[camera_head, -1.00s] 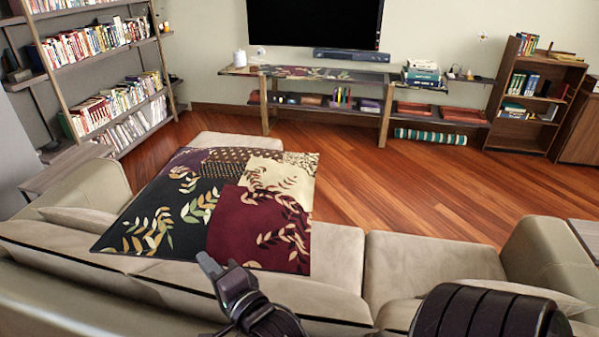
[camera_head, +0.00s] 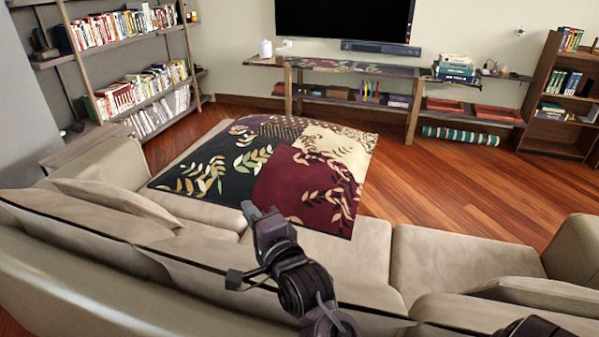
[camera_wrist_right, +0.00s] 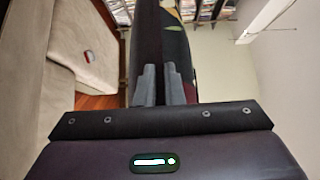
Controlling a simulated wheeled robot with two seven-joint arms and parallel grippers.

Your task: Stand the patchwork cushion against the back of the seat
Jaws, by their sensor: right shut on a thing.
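The patchwork cushion (camera_head: 308,190), a large square of dark, cream and maroon patches with leaf patterns, is spread broad face up over the left part of the sofa's seat (camera_head: 345,250). I cannot tell whether it touches the seat or hangs just above it. My right gripper (camera_head: 255,213) is at its near edge, reaching over the sofa back (camera_head: 130,245). In the right wrist view, the fingers of my right gripper (camera_wrist_right: 160,88) are shut on the cushion's dark edge (camera_wrist_right: 178,45). My left gripper is not in view.
A small beige cushion (camera_head: 115,200) leans at the left of the sofa back, another (camera_head: 540,292) at the right. The low shelf (camera_head: 345,75) stands by the far wall, a bookshelf (camera_head: 130,75) at left. The wooden floor (camera_head: 450,190) beyond the sofa is clear.

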